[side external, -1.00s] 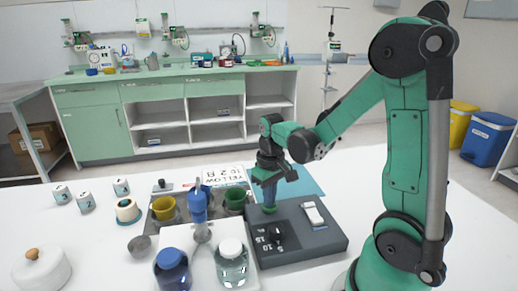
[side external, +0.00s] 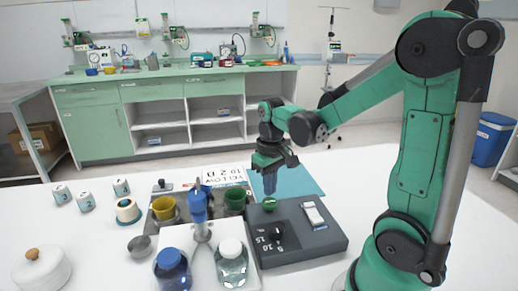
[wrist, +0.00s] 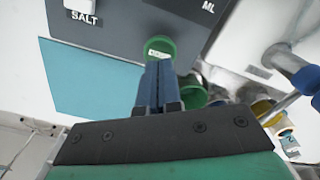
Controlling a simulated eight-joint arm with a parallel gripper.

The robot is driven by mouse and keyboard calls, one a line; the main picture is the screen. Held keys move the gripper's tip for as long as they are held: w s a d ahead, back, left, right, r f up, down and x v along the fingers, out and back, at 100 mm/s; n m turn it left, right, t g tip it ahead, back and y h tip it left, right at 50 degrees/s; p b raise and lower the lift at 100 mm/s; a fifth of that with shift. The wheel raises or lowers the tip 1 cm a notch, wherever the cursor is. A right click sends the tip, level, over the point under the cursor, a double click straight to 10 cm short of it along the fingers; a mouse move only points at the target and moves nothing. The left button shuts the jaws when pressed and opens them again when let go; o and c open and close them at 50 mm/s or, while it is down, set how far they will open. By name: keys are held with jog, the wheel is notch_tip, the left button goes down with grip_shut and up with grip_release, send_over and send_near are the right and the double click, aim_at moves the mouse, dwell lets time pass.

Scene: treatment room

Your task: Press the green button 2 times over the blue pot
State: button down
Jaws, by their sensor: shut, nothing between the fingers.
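The green button (side external: 270,204) is a round cap on top of a dark grey box (side external: 318,238). It also shows in the wrist view (wrist: 160,47), just beyond my fingertips. My gripper (side external: 270,192) is shut and empty, with its blue fingers pointing down a little above the button, apart from it. The fingers also show in the wrist view (wrist: 158,66). A green pot (side external: 235,202) and a yellow pot (side external: 165,209) stand on a tray left of the box.
The box also bears a black dial (side external: 277,233) and a white switch (side external: 313,214). Two lidded jars, blue (side external: 172,270) and clear (side external: 231,264), stand in front. A printed card (side external: 225,177) and a teal mat (side external: 297,182) lie behind. The table right of the box is clear.

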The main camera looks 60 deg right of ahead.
dwell(0.5)
notch_tip(320, 180, up, 6)
dwell(0.5)
jog(key=a+n+t, duration=0.3)
jog(key=a+t, duration=0.4)
jog(key=a, duration=0.4)
jog(key=shift+a, duration=0.3)
jog(key=shift+w, duration=0.1)
dwell(0.8)
